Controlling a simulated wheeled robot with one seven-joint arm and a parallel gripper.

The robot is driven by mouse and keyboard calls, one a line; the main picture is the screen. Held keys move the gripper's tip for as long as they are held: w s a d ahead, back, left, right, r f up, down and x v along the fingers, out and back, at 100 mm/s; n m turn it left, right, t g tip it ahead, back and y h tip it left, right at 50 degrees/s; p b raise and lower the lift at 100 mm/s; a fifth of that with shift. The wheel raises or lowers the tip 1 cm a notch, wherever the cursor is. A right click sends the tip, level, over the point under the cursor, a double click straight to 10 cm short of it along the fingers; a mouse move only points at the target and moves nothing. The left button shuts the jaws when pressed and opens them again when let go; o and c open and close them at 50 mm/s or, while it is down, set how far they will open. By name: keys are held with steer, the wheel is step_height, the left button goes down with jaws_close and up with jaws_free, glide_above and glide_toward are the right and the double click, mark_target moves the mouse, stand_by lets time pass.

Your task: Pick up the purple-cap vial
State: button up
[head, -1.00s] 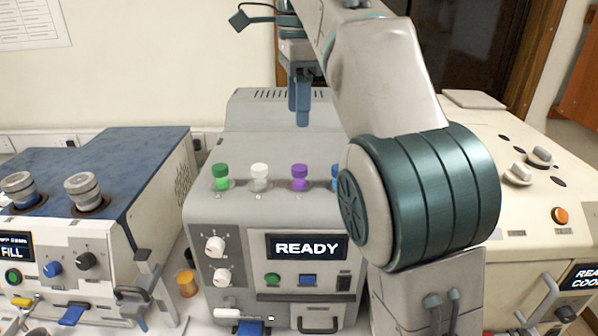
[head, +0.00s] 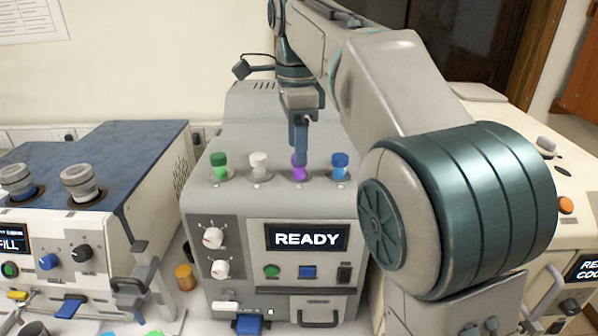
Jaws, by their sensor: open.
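The purple-cap vial (head: 299,173) stands upright in a hole on top of the middle grey machine, third in a row of capped vials. My gripper (head: 300,162) points down right at it, and its blue fingers cover most of the purple cap. The jaws are open. How the fingers sit around the cap cannot be told from this view.
A green-cap vial (head: 220,164) and a white-cap vial (head: 259,164) stand to the left, and a blue-cap vial (head: 339,165) stands close on the right. The grey machine (head: 205,290) shows READY. A blue-topped machine (head: 120,150) stands at the left.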

mark_target(299, 173)
steer(key=shift+s+d+f, duration=0.1)
steer(key=shift+d+f, duration=0.05)
steer(key=shift+f, duration=0.9)
steer(key=shift+d+f, duration=0.1)
steer(key=shift+f, duration=0.9)
steer(key=c, duration=1)
steer(key=shift+r, duration=0.1)
steer(key=shift+c, duration=0.2)
